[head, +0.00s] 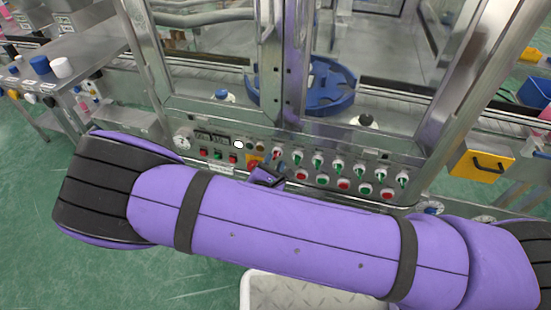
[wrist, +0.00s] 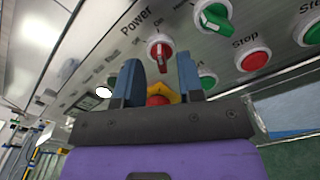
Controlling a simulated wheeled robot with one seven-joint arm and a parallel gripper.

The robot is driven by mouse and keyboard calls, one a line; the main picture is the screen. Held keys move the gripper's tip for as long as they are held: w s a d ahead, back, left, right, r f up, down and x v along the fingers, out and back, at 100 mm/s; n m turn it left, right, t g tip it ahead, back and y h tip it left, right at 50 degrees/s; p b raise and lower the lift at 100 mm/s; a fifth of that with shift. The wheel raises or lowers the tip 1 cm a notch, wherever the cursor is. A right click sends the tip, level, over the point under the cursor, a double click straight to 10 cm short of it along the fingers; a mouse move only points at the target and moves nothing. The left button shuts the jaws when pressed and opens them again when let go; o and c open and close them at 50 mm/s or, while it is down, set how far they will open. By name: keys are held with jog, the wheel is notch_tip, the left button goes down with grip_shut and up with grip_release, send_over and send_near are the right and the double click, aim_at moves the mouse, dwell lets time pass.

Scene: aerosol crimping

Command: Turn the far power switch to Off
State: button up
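The power switch, a red knob (wrist: 159,51) with "Power" and "On" lettered above it, is on the metal control panel (wrist: 95,50). It also shows in the head view (head: 277,153), just above my gripper (head: 267,174). In the wrist view my gripper (wrist: 160,64) is open, with one blue-grey finger to each side of the red knob's line. I cannot tell whether the fingertips reach around the knob or stop short of it. Nothing is held.
A red emergency button (wrist: 158,100) on a yellow base sits low between my fingers. Green selector knobs (wrist: 213,17) and red Stop buttons (wrist: 253,60) are close to the right. A pressure gauge (head: 182,140) and small displays are on the left of the panel.

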jog(key=shift+x, duration=1.05)
jog(key=shift+s, duration=0.1)
grip_shut()
jog(key=shift+n, duration=0.4)
jog(key=n, duration=0.5)
jog(key=shift+a+n, duration=0.2)
jog(key=shift+n, duration=0.2)
jog(key=n, duration=0.5)
jog(key=shift+a, duration=0.15)
jog(key=shift+n, duration=0.3)
